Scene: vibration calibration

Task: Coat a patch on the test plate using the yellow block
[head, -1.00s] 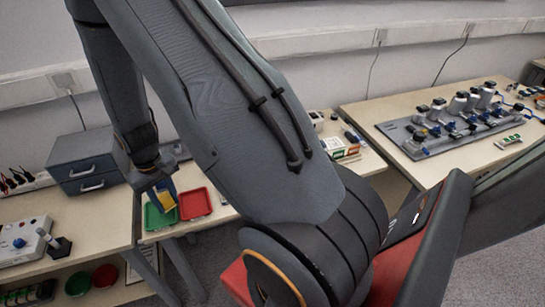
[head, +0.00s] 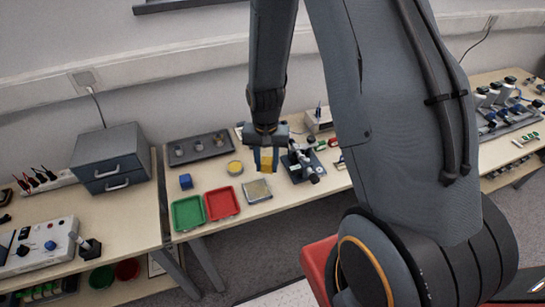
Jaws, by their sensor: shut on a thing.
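My gripper (head: 266,151) is shut on the yellow block (head: 266,161), which hangs below it. Dark jaw parts cover some of the block's top and sides. A small square plate with a tan-grey face and pale rim, which looks like the test plate (head: 257,191), lies on the bench just below the block in the picture. The block appears above the bench and apart from the plate, but the exact gap cannot be told. Any coating on the plate is too small to make out.
A round yellow-topped dish (head: 234,168) and a blue block (head: 186,181) are left of the plate. A green tray (head: 188,213) and a red tray (head: 222,203) lie at the front left. A microscope-like device (head: 303,163) stands close on the right. A dark tray (head: 199,148) lies behind.

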